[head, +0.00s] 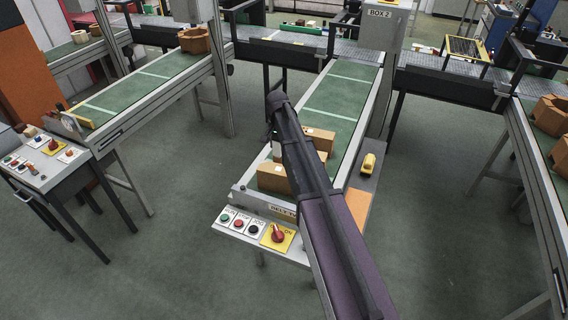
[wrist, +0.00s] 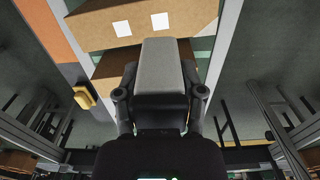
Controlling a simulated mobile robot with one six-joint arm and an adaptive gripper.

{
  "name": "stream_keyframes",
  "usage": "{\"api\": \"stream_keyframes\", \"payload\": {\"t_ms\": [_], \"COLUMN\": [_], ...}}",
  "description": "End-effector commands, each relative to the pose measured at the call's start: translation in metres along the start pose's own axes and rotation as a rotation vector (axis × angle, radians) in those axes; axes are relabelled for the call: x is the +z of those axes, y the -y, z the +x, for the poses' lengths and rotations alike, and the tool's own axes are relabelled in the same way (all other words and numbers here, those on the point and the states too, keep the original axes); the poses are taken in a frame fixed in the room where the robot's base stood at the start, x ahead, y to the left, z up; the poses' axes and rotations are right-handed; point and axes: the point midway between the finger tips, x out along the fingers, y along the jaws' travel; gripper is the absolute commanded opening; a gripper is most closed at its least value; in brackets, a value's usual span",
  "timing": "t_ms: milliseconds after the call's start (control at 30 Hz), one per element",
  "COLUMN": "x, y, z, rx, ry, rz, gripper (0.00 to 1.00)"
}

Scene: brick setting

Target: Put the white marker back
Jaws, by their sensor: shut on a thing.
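In the wrist view my gripper (wrist: 160,92) is shut on a pale grey-white block that I take to be the white marker (wrist: 162,62). The block sits between the two dark fingers and juts toward the cardboard boxes. One box (wrist: 145,22) with two white square labels lies just past its far end; I cannot tell whether they touch. In the head view my arm runs over the middle green conveyor (head: 346,98) and hides my fingers. A near box (head: 273,178) and a farther box (head: 319,138) show beside the arm on that belt.
A control panel with a red knob (head: 277,234) and several buttons stands at the conveyor's near end. A yellow device (head: 368,163) is on the right side, also in the wrist view (wrist: 84,97). Other conveyors flank left (head: 150,82) and right. Floor between them is clear.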

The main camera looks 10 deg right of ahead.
Motion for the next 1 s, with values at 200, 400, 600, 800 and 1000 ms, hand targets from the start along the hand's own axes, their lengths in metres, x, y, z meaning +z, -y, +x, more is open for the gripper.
{"api": "stream_keyframes", "payload": {"t_ms": [200, 400, 600, 800, 1000], "x": [0.000, 0.000, 0.000, 0.000, 0.000], "y": [0.000, 0.000, 0.000, 0.000, 0.000], "z": [0.009, 0.030, 0.051, 0.058, 0.057], "rx": [0.000, 0.000, 0.000, 0.000, 0.000], "ry": [0.000, 0.000, 0.000, 0.000, 0.000], "rz": [0.000, 0.000, 0.000, 0.000, 0.000], "gripper": [0.21, 0.21, 0.21, 0.21, 0.21]}}
